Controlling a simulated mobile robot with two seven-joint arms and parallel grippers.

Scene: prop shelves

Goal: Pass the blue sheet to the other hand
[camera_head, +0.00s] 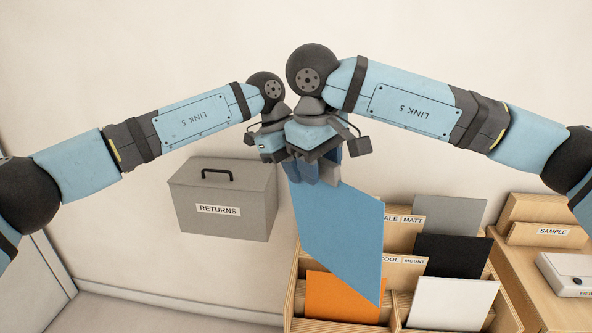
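The blue sheet (338,235) hangs tilted in the air below my two grippers, its top edge up against the fingers. My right gripper (325,172) is above the top of the sheet, in front of my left gripper. My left gripper (300,172) is close beside and partly behind it, also at the sheet's top. The two grippers overlap in the view, and their fingertips are crowded together. At least one of them bears the sheet; I cannot tell which fingers are closed on it.
A wooden rack (300,300) below holds an orange sheet (340,296), a black sheet (452,256), a white sheet (452,302) and a grey sheet (450,215). A grey RETURNS box (222,225) is on the wall at left. A SAMPLE holder (538,233) stands at right.

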